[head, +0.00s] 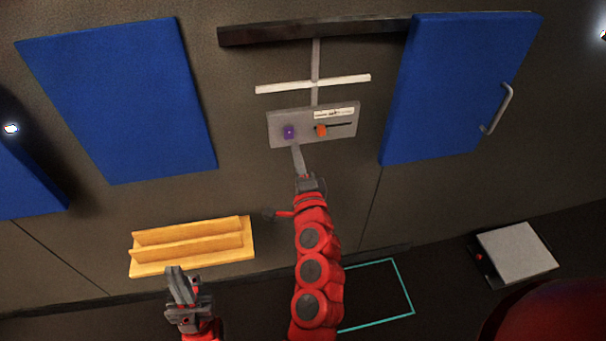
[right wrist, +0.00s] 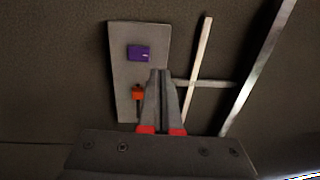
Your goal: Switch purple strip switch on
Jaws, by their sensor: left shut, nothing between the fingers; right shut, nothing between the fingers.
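A grey panel (head: 305,137) on the wall carries a small purple switch (head: 289,132) at its left and an orange slider knob (head: 321,130) on a dark slot to the right of it. The purple switch also shows in the right wrist view (right wrist: 139,53), unobstructed. My right gripper (head: 296,147) is shut and empty, its fingertips just below the purple switch in the head view. In the right wrist view its fingertips (right wrist: 160,71) show close to the panel, beside the switch; whether they touch it I cannot tell. My left gripper (head: 175,270) is shut and empty, low at the left.
A white crossbar (head: 313,84) on a grey upright is above the panel. Blue doors (head: 455,90) flank it. A yellow ledged shelf (head: 190,248) is near my left gripper. A grey box (head: 517,253) stands at the lower right, beyond a teal floor outline (head: 403,285).

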